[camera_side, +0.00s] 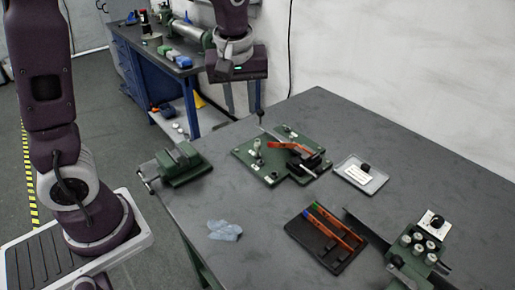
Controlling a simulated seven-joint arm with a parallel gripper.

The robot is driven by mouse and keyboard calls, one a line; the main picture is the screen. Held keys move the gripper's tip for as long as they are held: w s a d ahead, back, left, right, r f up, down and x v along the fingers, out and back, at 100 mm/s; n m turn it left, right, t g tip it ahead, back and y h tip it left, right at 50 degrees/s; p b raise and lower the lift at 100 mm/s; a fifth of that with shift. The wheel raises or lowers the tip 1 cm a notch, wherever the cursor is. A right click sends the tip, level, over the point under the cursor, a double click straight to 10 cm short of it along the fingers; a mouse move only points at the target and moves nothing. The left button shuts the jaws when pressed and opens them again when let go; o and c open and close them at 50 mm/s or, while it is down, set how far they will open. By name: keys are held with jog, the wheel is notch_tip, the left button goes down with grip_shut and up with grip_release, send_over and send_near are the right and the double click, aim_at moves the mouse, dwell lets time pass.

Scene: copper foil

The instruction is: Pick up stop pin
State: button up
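My gripper (244,108) hangs fingers-down above the far left of the grey table, near a green fixture plate (250,162). Its fingers look apart, with nothing visible between them. On the plate, a small upright metallic pin-like piece (258,152) stands near the left side; it may be the stop pin, but it is too small to be sure. An orange-handled tool or clamp (290,146) lies across the right part of the plate, beside black parts. My gripper is above the plate and touches nothing that I can see.
A green vise (182,165) sits at the left table edge. A blue cloth (224,230), a black tray (318,252) with orange-handled tools, a clear plate with a black knob (365,168) and a green device (412,250) stand around. The table's back right is clear.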

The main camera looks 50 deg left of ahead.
aim_at(258, 143)
jog(key=w+a+f+n+y, duration=0.1)
jog(key=w+f, duration=0.2)
jog(key=f, duration=0.3)
jog(key=w+a+f+n+g, duration=0.1)
jog(key=w+a+f+n, duration=0.1)
jog(key=f, duration=0.5)
jog(key=w+a+f+n+y, duration=0.1)
jog(key=w+a+f+n, duration=0.1)
jog(key=w+f, duration=0.2)
notch_tip(258, 143, down, 2)
jog(key=shift+a+f+g+y, duration=0.1)
jog(key=shift+f+g+y, duration=0.05)
jog(key=shift+g+y, duration=0.15)
grip_shut()
